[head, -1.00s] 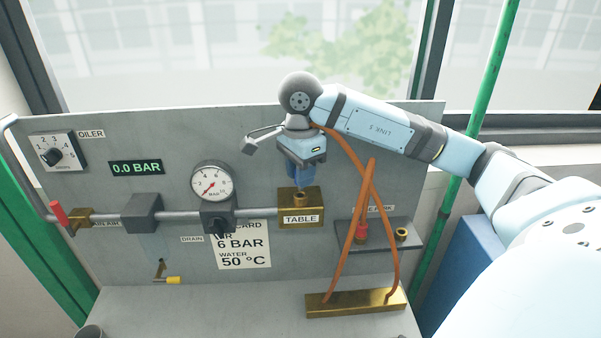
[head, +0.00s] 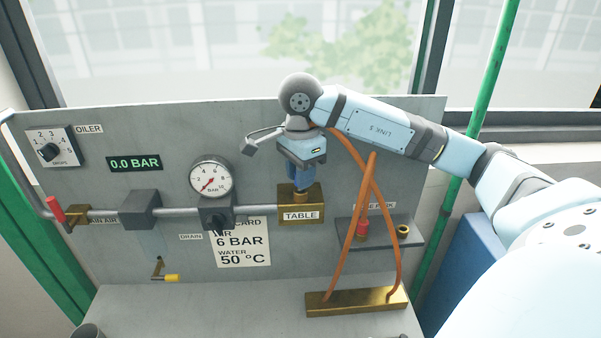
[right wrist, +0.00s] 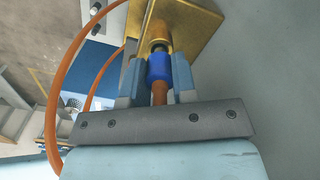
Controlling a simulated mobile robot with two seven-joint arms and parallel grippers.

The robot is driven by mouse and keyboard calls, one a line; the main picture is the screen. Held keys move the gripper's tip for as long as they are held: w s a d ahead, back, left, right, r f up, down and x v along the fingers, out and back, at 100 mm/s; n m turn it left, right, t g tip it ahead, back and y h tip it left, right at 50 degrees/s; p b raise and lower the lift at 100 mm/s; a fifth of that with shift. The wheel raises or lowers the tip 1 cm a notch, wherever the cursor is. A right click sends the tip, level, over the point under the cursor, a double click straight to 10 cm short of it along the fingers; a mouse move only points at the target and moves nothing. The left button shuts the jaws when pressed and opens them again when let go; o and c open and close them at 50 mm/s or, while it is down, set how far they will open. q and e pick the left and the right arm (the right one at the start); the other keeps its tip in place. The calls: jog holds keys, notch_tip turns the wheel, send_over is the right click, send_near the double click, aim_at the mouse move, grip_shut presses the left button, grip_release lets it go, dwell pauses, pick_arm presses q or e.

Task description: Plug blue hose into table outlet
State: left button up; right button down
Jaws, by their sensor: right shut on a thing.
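My right gripper (head: 298,186) is shut on the blue hose connector, pointing down just above the brass TABLE outlet block (head: 300,214). In the right wrist view the blue connector (right wrist: 160,68) sits between the two fingers (right wrist: 158,80), with the orange hose behind it. Its dark nose lines up with the round brass socket (right wrist: 159,36) and appears to reach its mouth. How deep it sits, I cannot tell. The orange hose (head: 345,150) runs from the gripper to the brass block on the bench. My left gripper is not in view.
A hose rack (head: 378,243) to the right holds a red connector (head: 362,228) and an empty-looking brass ring (head: 403,231). A pressure gauge (head: 211,178) and pipe lie left of the outlet. The brass hose block (head: 356,301) stands on the bench.

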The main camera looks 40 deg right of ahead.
jog(key=shift+f+b, duration=0.75)
jog(key=shift+f, duration=0.05)
jog(key=c, duration=0.8)
grip_release()
jog(key=shift+c, duration=0.2)
notch_tip(320, 180, up, 12)
jog(key=shift+p, duration=0.75)
jog(key=shift+r, duration=0.9)
